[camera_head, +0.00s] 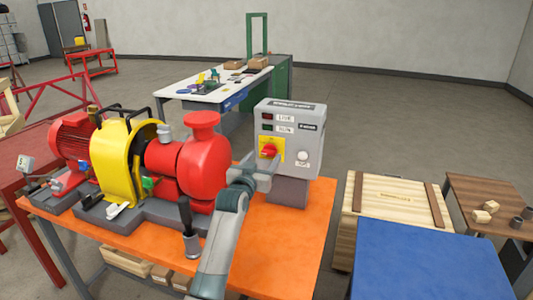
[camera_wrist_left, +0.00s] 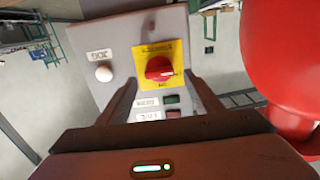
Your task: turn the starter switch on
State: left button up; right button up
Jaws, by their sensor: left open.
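The starter box (camera_head: 290,122) is a grey panel on the orange bench. Its starter switch (camera_head: 269,150) is a red rotary knob on a yellow plate. The wrist view shows the box upside down, with the red knob (camera_wrist_left: 159,68) facing the camera and its grip lying roughly sideways. The plate's lettering is too small to read. My left gripper (camera_head: 267,167) is open and empty in front of the box, just below the knob in the head view. In the wrist view its fingers (camera_wrist_left: 162,95) are spread to either side of the knob, apart from it. My right gripper is out of view.
A white push button (camera_head: 303,157) sits beside the switch. Lamps labelled LIVE and RUN look dark. A red pump (camera_head: 203,165) stands close left of my gripper, with a yellow guard (camera_head: 113,160) and a red motor (camera_head: 73,138) beyond.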

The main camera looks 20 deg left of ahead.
aim_at(269, 151)
pick_arm(q)
jog(key=shift+w+d, duration=0.1)
jog(key=shift+w, duration=1.3)
jog(key=c, duration=1.1)
